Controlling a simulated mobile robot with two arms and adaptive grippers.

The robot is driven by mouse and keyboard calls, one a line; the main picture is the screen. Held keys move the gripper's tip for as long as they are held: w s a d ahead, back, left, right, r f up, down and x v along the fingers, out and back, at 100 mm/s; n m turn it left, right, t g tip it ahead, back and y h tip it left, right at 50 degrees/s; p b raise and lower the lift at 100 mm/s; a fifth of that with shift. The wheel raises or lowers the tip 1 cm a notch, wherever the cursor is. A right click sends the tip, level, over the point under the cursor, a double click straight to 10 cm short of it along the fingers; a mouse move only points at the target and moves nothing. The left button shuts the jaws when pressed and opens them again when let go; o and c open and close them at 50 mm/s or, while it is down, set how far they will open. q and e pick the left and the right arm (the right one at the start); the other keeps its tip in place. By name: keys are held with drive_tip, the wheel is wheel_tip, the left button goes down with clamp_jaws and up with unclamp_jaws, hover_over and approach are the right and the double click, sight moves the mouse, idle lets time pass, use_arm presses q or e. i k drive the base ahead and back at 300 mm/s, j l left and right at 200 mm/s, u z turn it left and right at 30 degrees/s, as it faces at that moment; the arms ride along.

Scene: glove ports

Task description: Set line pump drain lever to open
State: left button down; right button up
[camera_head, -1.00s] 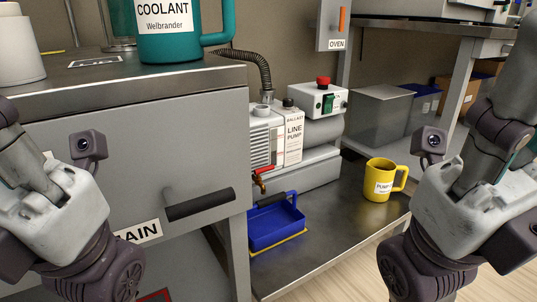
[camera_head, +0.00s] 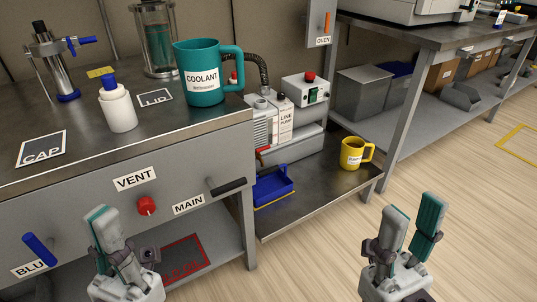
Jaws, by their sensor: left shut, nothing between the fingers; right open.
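The line pump (camera_head: 285,122) is a white and grey machine on the low metal shelf, labelled LINE PUMP. Its small red drain lever (camera_head: 263,151) shows at the pump's lower left, partly hidden by the bench corner; I cannot tell its exact setting. A blue tray (camera_head: 272,187) sits below the lever. My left gripper (camera_head: 103,214) is shut and empty, in front of the bench, well left of the pump. My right gripper (camera_head: 413,212) is open and empty, right of the shelf over the floor, apart from the pump.
A yellow mug (camera_head: 352,154) stands on the shelf right of the pump. The bench (camera_head: 60,185) bears a teal coolant mug (camera_head: 204,84) and a white bottle (camera_head: 117,107). A black bar handle (camera_head: 228,187) sticks out near the bench's right corner. Floor at right is clear.

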sight(257, 150)
drive_tip(key=k+u, duration=0.1)
drive_tip(key=u, duration=1.7)
drive_tip(key=l+u, duration=0.15)
drive_tip(key=l, duration=0.25)
drive_tip(key=k+l+u, duration=0.15)
drive_tip(key=l, duration=0.25)
drive_tip(key=l+u, duration=0.1)
drive_tip(key=l, duration=0.3)
drive_tip(key=k+l+u, duration=0.15)
drive_tip(key=l, duration=0.25)
drive_tip(key=l+u, duration=0.15)
drive_tip(key=l, duration=0.25)
drive_tip(key=k+l+u, duration=0.15)
drive_tip(key=l, duration=0.2)
drive_tip(key=k+l, duration=0.15)
drive_tip(key=l, duration=0.2)
drive_tip(key=k+l, duration=0.15)
drive_tip(key=l, duration=0.25)
drive_tip(key=k+l, duration=0.15)
drive_tip(key=l, duration=0.2)
